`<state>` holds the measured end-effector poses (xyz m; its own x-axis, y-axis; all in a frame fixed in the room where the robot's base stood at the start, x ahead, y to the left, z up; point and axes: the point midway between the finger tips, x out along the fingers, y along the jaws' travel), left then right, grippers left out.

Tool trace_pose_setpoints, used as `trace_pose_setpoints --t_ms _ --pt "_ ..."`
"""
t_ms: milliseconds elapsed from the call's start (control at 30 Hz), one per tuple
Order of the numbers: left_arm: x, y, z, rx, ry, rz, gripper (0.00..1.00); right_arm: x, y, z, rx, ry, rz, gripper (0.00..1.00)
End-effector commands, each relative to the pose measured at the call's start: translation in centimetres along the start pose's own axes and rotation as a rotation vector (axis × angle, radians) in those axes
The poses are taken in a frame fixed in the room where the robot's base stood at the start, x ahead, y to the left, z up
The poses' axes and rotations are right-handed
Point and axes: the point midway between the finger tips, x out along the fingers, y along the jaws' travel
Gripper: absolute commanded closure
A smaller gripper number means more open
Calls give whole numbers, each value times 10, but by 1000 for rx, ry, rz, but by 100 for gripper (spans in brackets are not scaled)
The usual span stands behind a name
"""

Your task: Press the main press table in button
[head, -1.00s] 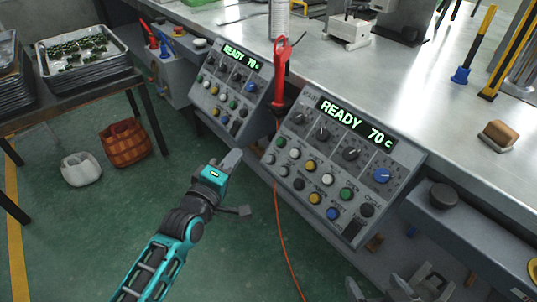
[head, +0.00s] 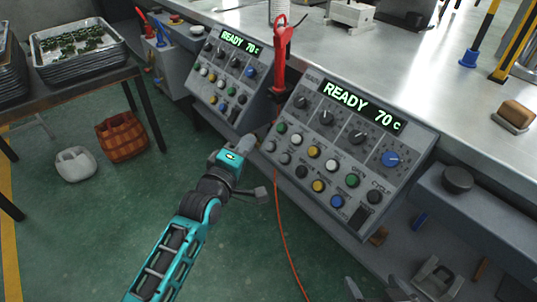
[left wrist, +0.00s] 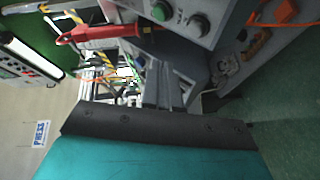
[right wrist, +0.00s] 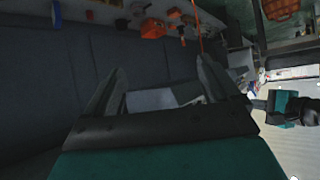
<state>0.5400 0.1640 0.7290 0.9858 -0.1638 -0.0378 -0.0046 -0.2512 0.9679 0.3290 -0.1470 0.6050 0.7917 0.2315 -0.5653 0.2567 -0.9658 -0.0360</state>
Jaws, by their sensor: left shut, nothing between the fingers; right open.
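The near control panel (head: 345,150) shows "READY 70 c" above a row of knobs and two rows of coloured buttons (head: 314,151). Its labels are too small to tell which button is the table-in one. My left gripper (head: 246,145) is shut and empty, just left of this panel's lower left buttons; I see no clear contact. In the left wrist view a green button (left wrist: 161,11) and a dark button (left wrist: 198,24) lie beyond the fingers. My right gripper (right wrist: 158,78) is open, with a grey block beyond its fingers.
A second similar panel (head: 228,80) stands to the left. A red-handled tool (head: 279,62) stands between the panels, and an orange cable hangs below. A grey ledge (head: 480,215) juts out at right. Baskets (head: 121,136) sit on the floor at left.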

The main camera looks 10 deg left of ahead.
Motion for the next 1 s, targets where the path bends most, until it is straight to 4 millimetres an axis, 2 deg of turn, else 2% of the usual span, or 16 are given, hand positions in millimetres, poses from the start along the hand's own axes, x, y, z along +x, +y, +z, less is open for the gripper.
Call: trace_pose_setpoints --t_ms 33,67,333,1000 --pt "6 -9 6 -2 0 3 100 7 -1 10 2 -3 -4 11" --pt "9 -11 8 -1 0 3 100 8 -2 12 4 -5 -6 11" --pt "25 -18 18 0 0 2 100 9 -7 0 10 15 -19 11" --pt "27 -19 20 1 -1 1 100 10 -8 -1 5 14 -23 11"
